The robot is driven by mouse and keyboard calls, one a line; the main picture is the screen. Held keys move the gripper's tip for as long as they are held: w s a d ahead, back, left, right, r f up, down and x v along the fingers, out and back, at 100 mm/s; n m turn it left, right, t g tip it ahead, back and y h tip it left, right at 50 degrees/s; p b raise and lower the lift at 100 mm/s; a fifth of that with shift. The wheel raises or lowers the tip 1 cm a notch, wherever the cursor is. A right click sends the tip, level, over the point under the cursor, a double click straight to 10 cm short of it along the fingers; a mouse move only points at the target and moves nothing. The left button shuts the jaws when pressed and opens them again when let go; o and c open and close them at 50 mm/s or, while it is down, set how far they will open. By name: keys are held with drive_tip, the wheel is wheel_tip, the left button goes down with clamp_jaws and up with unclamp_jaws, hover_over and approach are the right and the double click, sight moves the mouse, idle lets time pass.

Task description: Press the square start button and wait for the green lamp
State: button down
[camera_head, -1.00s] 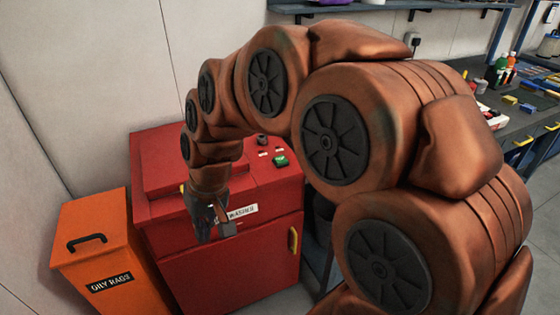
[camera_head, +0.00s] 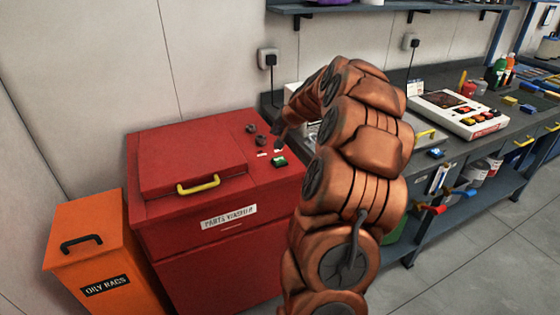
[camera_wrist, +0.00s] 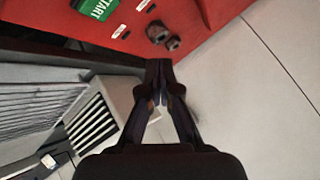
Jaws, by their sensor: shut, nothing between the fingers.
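The red parts washer (camera_head: 265,215) stands by the wall, with its lid shut. The green square start button (camera_head: 279,161) sits on its top right. In the wrist view the green START face (camera_wrist: 98,7) is cut by the top edge. My gripper (camera_head: 281,142) is shut and empty, close behind the button in the head view and apart from it. In the wrist view my gripper's fingertips (camera_wrist: 160,78) meet below and right of START. Two dark round fittings (camera_head: 256,134) sit behind the button; neither shows green light, and I cannot tell whether either is a lamp.
An orange oily rags bin (camera_head: 95,245) stands left of the washer. A grey slatted box (camera_wrist: 95,128) shows near my fingers in the wrist view. Floor is clear at lower right.

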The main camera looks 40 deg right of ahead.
drive_tip(key=shift+s+d+f, duration=0.15)
drive_tip(key=shift+d, duration=0.75)
drive_tip(key=shift+f, duration=0.1)
drive_tip(key=b, duration=0.4)
hover_over(281, 160)
wheel_tip(281, 160, down, 8)
drive_tip(key=shift+r, duration=0.25)
drive_tip(key=shift+f, duration=0.55)
drive_tip(key=shift+f+b, duration=0.1)
drive_tip(key=shift+b, duration=0.2)
drive_tip(key=shift+f+b, duration=0.35)
